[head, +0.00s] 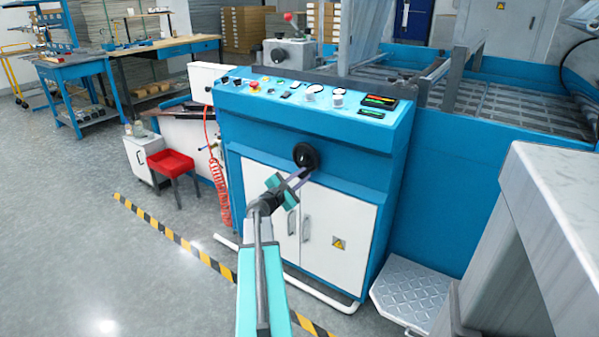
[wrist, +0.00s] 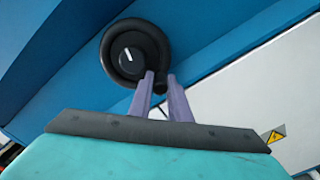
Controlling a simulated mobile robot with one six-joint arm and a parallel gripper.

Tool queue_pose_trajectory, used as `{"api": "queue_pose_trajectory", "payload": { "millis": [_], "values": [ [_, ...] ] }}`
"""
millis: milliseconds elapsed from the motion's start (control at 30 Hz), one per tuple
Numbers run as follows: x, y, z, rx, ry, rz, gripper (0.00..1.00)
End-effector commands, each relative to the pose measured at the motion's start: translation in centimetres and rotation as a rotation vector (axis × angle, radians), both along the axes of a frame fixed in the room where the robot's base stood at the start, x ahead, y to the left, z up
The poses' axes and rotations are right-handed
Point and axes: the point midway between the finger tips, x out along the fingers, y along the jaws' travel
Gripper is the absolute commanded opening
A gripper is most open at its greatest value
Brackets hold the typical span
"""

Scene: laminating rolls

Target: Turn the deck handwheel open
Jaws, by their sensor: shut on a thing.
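The deck handwheel (head: 306,155) is a black round wheel on the blue front of the machine, above white cabinet doors. In the wrist view the handwheel (wrist: 134,54) shows a thick black rim and a hub with a white mark pointing up and slightly left. My gripper (head: 301,174) reaches up to the wheel's lower edge. In the wrist view my gripper (wrist: 161,80) has its two purple-grey fingers at the lower right of the rim, shut on it. The fingertips partly cover that stretch of rim, and the exact grip is hard to see.
The control panel (head: 310,95) with buttons and dials is above the wheel. White cabinet doors (head: 340,215) with handles are below. A red stool (head: 175,168) stands left, a metal step (head: 410,290) right. A striped floor line (head: 180,240) crosses the open floor at left.

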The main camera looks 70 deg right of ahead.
Motion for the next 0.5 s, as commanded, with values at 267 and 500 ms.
{"api": "queue_pose_trajectory", "payload": {
  "millis": [267, 500],
  "values": [
    [-0.52, 0.16, 0.14, 0.026, 0.093, 0.0, 0.0],
    [-0.56, 0.16, 0.06, 0.029, 0.106, 0.0, 0.0]
  ]
}}
